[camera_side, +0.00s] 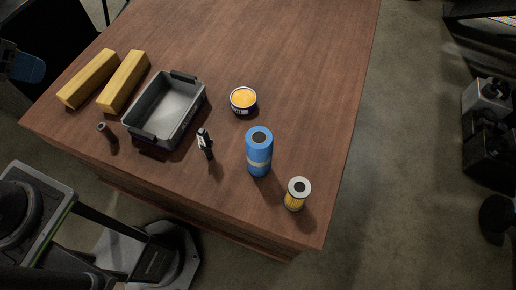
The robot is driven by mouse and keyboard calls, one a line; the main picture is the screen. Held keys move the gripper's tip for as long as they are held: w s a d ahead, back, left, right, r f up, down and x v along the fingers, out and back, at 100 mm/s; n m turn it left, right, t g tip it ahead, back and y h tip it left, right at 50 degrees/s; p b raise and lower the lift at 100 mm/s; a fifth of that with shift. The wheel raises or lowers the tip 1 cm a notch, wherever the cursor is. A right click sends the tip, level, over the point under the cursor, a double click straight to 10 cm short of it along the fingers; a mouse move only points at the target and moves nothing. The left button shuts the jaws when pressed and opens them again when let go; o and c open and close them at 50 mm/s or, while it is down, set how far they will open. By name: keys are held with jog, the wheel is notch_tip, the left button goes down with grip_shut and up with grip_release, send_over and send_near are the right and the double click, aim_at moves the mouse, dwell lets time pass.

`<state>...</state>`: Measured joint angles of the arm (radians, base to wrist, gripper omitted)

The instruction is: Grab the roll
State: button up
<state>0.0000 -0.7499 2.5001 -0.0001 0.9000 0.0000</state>
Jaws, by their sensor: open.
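A blue roll (259,158) stands upright on the wooden table, right of the middle.
On the table (310,60) are a yellow pleated filter (296,195) near the front right corner, an open orange-filled tin (243,100), a small black-and-white part (205,144), a grey bin (168,105), two yellow blocks (88,78) and a dark cylinder (107,133). The back right is clear.

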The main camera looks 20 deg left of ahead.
jog(key=shift+o, duration=0.2)
jog(key=o, duration=0.9)
